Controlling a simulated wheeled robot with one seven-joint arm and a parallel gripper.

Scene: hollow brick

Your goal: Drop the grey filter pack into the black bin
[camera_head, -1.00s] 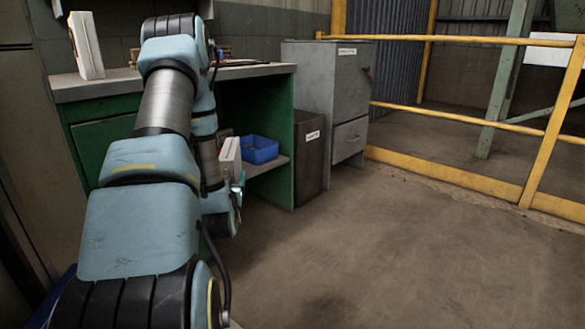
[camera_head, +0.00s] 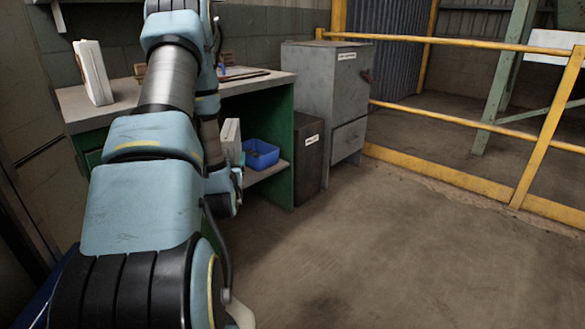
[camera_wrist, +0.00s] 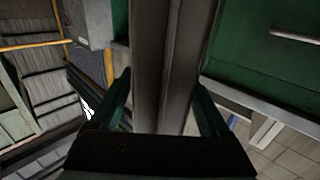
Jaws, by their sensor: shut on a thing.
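The grey filter pack (camera_head: 231,139) is a pale, flat, upright slab in the head view, beside the front of the green bench. My gripper (camera_head: 238,174) is shut on it, mostly hidden behind my arm. In the wrist view the pack (camera_wrist: 163,55) is a dark grey block between the two fingers of my gripper (camera_wrist: 163,100). The black bin (camera_head: 308,165) is a tall dark box with a white label, on the floor between the bench and a grey cabinet. It is to the right of the pack and beyond it. The inside of the bin is not visible.
A blue tray (camera_head: 261,154) sits on the bench's lower shelf, just right of the pack. The green bench (camera_head: 280,140) carries a white pack (camera_head: 93,73). The grey cabinet (camera_head: 318,90) and yellow railing (camera_head: 440,174) stand beyond. The floor (camera_head: 400,260) at right is clear.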

